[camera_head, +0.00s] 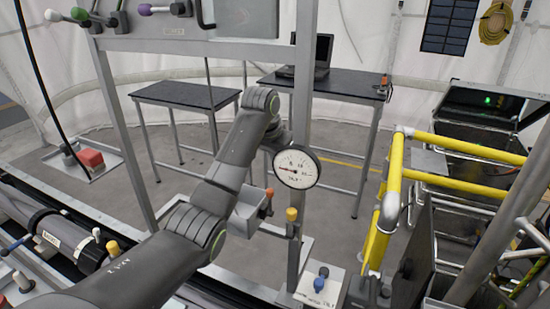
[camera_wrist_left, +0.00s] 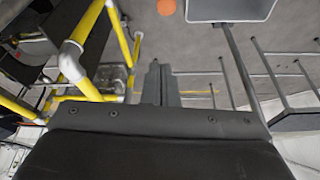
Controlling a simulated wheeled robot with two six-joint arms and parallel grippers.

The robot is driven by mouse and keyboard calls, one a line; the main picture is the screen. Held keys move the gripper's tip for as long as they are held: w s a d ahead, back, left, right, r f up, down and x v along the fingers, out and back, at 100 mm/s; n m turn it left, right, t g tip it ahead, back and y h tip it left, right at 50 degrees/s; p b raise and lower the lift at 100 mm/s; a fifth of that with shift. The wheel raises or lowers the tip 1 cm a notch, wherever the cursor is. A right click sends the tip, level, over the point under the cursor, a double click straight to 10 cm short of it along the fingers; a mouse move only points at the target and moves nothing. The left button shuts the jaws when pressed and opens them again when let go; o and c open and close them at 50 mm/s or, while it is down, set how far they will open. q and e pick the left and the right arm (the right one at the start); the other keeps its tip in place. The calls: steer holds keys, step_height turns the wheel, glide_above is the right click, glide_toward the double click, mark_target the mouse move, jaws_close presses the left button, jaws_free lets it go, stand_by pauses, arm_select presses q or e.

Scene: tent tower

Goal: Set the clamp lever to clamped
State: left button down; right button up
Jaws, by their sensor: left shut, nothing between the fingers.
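No lever can be read as the clamp lever. Knobbed levers in the head view include one with a yellow knob (camera_head: 292,215) on the grey post, one with a blue knob (camera_head: 320,282) on a low plate, and an orange-red knob (camera_head: 269,191) at a grey box (camera_head: 250,209). My left arm reaches up from the lower left to the gauge, where its gripper is hidden. In the left wrist view my left gripper (camera_wrist_left: 160,68) is shut and empty, apart from an orange ball (camera_wrist_left: 166,7) and a grey box (camera_wrist_left: 230,9) at the top. My right gripper is not visible.
A round gauge (camera_head: 296,168) sits on the grey post (camera_head: 300,90). Yellow railings (camera_head: 390,195) stand to its right. Several levers line the panel at top left and the pipe at lower left. Two black-topped tables (camera_head: 187,95) stand behind, with floor between.

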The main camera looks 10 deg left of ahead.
mark_target(270, 202)
arm_select(q)
step_height(270, 202, down, 6)
steer(key=s+p, duration=0.1)
steer(key=p, duration=0.4)
steer(key=shift+s+a+f, duration=0.25)
steer(key=shift+s+a, duration=0.05)
steer(key=shift+a, duration=0.05)
